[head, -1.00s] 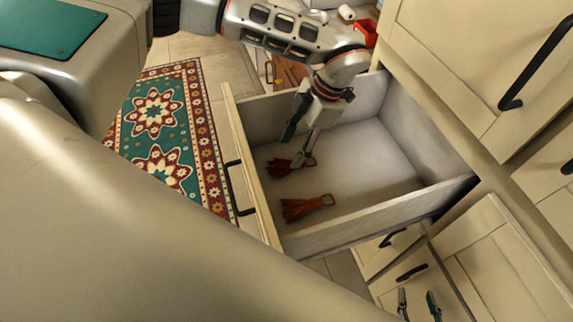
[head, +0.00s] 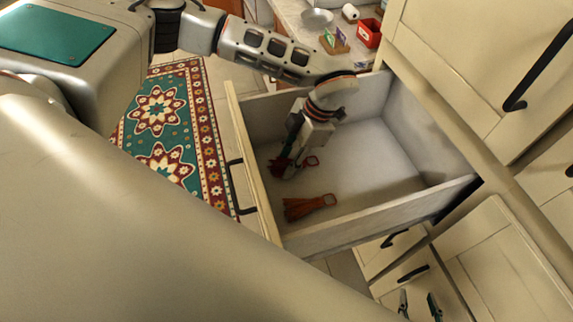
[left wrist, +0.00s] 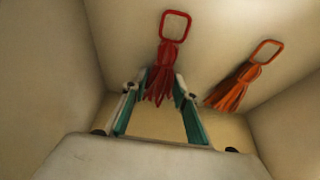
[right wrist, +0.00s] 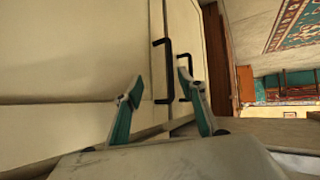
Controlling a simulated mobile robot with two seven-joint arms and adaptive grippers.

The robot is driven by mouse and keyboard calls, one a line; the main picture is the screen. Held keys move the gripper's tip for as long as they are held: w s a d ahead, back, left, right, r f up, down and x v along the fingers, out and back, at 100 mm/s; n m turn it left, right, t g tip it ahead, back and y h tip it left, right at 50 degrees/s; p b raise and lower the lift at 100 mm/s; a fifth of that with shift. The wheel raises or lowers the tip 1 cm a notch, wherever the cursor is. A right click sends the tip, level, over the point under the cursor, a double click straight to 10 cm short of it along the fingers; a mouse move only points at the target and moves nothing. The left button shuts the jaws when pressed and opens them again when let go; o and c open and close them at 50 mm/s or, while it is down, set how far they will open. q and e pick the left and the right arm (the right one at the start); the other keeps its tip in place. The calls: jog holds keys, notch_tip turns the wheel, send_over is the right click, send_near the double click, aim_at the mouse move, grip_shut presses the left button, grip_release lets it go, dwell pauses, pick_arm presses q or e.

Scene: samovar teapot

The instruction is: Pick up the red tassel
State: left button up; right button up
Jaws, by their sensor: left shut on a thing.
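The red tassel (head: 283,166) is in the open drawer (head: 362,225), and its loop shows in the head view beside my gripper. In the left wrist view the red tassel (left wrist: 166,62) has its strands between the fingers of my left gripper (left wrist: 161,84). My left gripper (head: 292,160) is inside the drawer, shut on the tassel; the arm hides part of it in the head view. An orange tassel (head: 310,207) lies apart on the drawer floor, also seen in the left wrist view (left wrist: 238,82). My right gripper (head: 420,303) is open and empty, outside the drawer; its fingers show in the right wrist view (right wrist: 160,100).
Drawer walls enclose my left gripper; the rest of the drawer floor (head: 370,165) is bare. Cabinet doors with black handles (head: 540,62) stand at the right. A patterned rug (head: 165,130) lies at the left. A counter with a red container (head: 368,33) is at the back.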

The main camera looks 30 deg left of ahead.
aim_at(288, 163)
pick_arm(q)
jog(key=shift+r, duration=0.15)
notch_tip(288, 163, up, 20)
jog(key=p, duration=0.2)
dwell(0.4)
dwell(0.9)
